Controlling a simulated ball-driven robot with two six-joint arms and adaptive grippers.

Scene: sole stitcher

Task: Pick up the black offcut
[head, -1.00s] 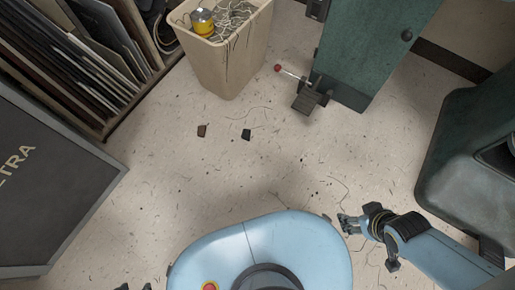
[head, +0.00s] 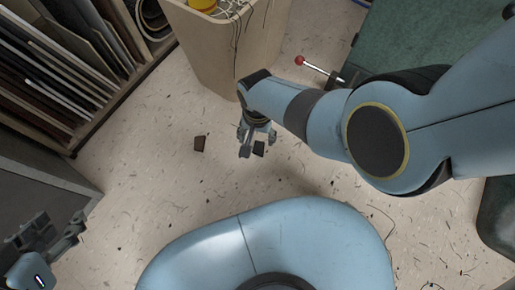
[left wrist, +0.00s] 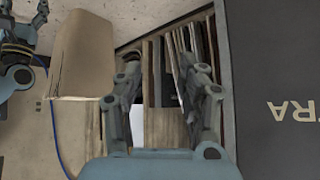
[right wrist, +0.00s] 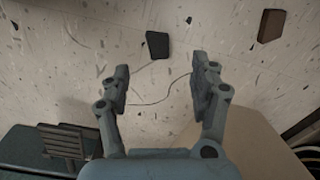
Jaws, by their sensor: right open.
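The black offcut (head: 259,149) lies on the speckled floor, partly hidden by my right gripper in the head view. It shows whole in the right wrist view (right wrist: 157,45), just beyond and between the fingertips. My right gripper (head: 252,143) is open and empty, pointing down close over the offcut; it also shows in the right wrist view (right wrist: 160,66). I cannot tell that it touches the offcut. My left gripper (head: 60,229) is at the far left of the head view. Its fingers stand apart and empty in the left wrist view (left wrist: 162,70).
A brown offcut (head: 199,143) lies left of the black one. A beige bin (head: 213,55) with wire-like scraps stands just behind. A rack of sheets (head: 62,75) is at left, and a green cabinet (head: 398,35) is at right. Thin threads lie on the floor.

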